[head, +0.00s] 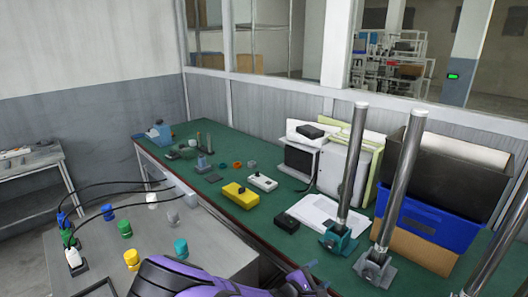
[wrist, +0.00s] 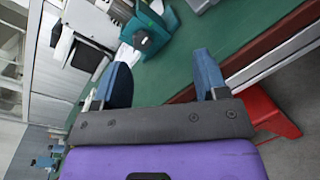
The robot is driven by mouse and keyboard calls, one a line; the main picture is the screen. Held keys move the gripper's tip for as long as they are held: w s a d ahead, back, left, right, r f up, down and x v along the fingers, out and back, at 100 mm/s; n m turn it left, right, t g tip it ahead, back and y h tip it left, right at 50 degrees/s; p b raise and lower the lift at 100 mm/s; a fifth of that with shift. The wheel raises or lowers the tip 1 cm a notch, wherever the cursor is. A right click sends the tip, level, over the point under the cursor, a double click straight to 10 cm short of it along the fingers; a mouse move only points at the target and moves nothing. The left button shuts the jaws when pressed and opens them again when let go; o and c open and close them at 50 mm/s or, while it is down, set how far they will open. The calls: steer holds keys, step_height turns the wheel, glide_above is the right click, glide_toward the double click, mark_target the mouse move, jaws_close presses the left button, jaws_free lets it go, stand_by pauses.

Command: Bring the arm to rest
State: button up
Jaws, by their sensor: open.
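My gripper (wrist: 162,76) is open in the wrist view. Its two blue fingers stand apart and nothing shows between them except the green tabletop behind. My purple arm (head: 185,277) shows at the bottom of the head view, in front of the near edge of the green table (head: 222,176). The gripper's fingers cannot be made out clearly in the head view. No film reel can be made out in either view.
Metal posts on clamp bases (head: 338,240) stand at the table's right, near a blue crate (head: 432,222). A yellow block (head: 241,195) and a black box (head: 286,222) lie on the table. A grey bench (head: 100,245) with colored knobs is at left. A red object (wrist: 268,110) is at right in the wrist view.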

steer(key=s+d+r+m+g+y, duration=0.3)
steer(key=r+m+g, duration=0.15)
steer(key=r, duration=0.65)
steer(key=s+d+r+m+g+y, duration=0.25)
steer(key=r+m, duration=0.25)
steer(key=r, duration=0.6)
steer(key=s+d+r+m+g+y, duration=0.3)
steer(key=d+r+m+g, duration=0.15)
steer(key=r, duration=0.75)
steer(key=s+d+r+m+t+y, duration=0.1)
steer(key=s+r+m+t+y, duration=0.1)
steer(key=s+r, duration=0.6)
steer(key=s+d+r+m+t+y, duration=0.2)
steer(key=s+r+t+y, duration=0.1)
steer(key=s+r, duration=0.5)
steer(key=shift+s+d+t, duration=0.3)
steer(key=shift+s+t, duration=0.15)
steer(key=shift+s, duration=0.5)
steer(key=shift+r, duration=0.1)
